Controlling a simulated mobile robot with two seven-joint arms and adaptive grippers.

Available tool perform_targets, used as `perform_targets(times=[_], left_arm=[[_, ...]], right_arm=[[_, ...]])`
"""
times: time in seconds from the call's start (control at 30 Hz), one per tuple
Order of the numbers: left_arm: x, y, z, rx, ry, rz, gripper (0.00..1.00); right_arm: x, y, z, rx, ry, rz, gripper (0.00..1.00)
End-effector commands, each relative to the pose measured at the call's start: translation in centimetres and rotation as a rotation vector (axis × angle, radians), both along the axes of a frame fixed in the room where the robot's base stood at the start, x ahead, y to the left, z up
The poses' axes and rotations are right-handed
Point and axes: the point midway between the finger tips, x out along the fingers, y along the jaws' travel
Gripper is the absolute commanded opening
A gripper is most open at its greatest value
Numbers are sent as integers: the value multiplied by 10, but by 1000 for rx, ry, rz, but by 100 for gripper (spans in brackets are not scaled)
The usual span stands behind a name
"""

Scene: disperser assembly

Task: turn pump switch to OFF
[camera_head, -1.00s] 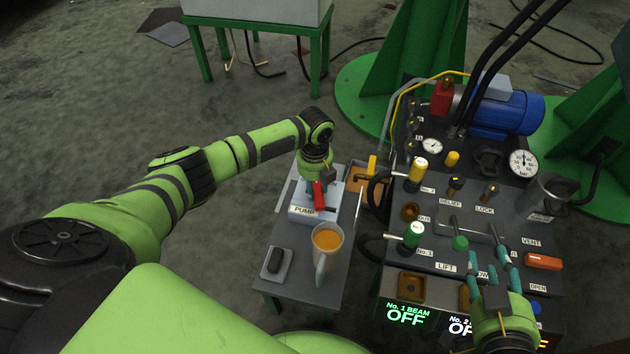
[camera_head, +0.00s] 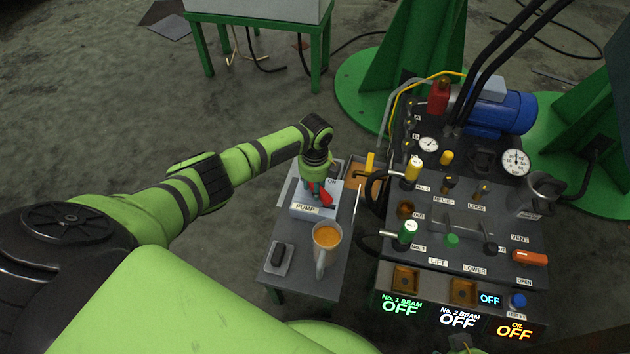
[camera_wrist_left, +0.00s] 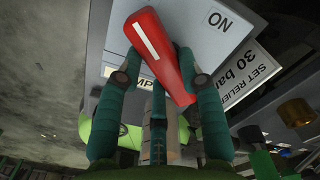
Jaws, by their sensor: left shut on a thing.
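The pump switch has a red handle (camera_head: 326,198) with a white stripe. It sits on a pale box labelled PUMP (camera_head: 305,209) on the small side table. My left gripper (camera_head: 317,187) reaches down over it and is shut on the handle. In the left wrist view the red handle (camera_wrist_left: 158,45) lies slanted between the teal fingers of my left gripper (camera_wrist_left: 160,68). An ON label (camera_wrist_left: 218,21) shows beside it on the box. No OFF label of the switch is visible, and the fingers partly cover the box.
An orange-filled mug (camera_head: 326,239) and a small black object on a grey plate (camera_head: 278,257) stand on the side table. The control console (camera_head: 465,225), with levers, gauges and lit OFF displays (camera_head: 400,306), stands close on the right.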

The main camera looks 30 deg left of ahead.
Motion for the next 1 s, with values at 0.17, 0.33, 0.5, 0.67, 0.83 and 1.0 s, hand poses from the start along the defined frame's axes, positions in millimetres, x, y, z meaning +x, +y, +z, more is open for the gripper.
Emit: perform_targets(times=[0.17,0.33,0.5,0.67,0.83,1.0], left_arm=[[-2,-1,2,0,3,172,5],[-3,-1,2,1,4,328,5],[-3,-3,1,1,3,461,5],[-4,-3,1,2,2,561,5],[-4,-3,0,2,2,632,5],[-4,-3,0,2,1,670,5]], right_arm=[[-2,1,-28,-1,21,3,40],[-7,1,-51,-2,35,6,40],[-12,0,-68,-2,47,9,40],[-17,0,-80,-3,52,10,40],[-20,-1,-88,-4,57,10,40],[-23,-1,-92,-4,60,12,40]])
